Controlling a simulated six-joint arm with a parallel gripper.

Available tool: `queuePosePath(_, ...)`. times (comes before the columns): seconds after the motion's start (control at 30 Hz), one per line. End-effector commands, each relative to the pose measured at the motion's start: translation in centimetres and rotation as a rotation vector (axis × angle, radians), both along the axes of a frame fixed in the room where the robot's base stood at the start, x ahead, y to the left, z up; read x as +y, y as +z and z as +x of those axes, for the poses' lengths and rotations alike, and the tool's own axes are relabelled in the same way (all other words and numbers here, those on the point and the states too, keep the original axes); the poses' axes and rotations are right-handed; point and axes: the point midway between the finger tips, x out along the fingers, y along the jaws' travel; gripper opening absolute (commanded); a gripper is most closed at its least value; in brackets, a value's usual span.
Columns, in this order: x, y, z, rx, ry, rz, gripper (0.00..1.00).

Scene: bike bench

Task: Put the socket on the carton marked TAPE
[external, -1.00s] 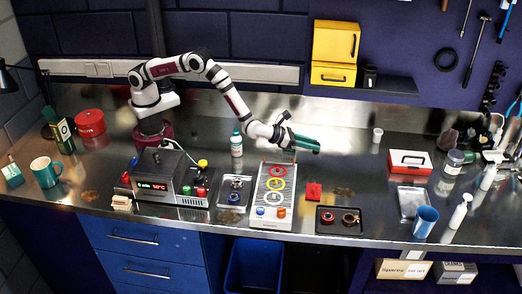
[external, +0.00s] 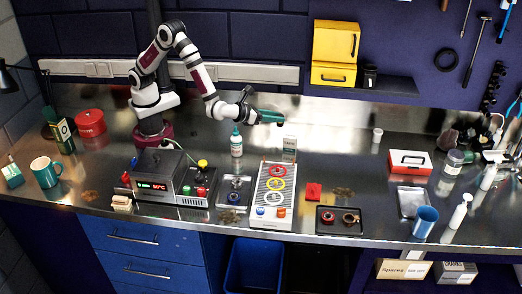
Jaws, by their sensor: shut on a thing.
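My gripper (external: 270,117) is up in the air at the middle back of the bench, with its teal fingers pointing right. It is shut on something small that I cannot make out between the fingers. I cannot pick out the socket for certain anywhere.
A white bottle with a teal cap (external: 236,146) stands close left of the carton. A board with coloured rings (external: 257,218) lies in front. A heater box (external: 161,171), a dark tray (external: 327,228) and a red-and-white box (external: 410,162) stand around. The bench right of the carton is clear.

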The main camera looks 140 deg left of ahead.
Motion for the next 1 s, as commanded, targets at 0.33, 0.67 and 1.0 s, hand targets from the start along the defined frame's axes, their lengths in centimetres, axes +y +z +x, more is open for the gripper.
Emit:
queuePosePath(0.33, 6.9, -4.9, -1.6, 0.003, -0.002, -0.002, 0.00)
queuePosePath(0.67, 6.9, -8.3, -1.5, 0.000, -0.003, -0.001, 0.00)
queuePosePath(1.0, 6.9, -8.6, -1.5, 0.000, -0.002, -0.001, 0.54)
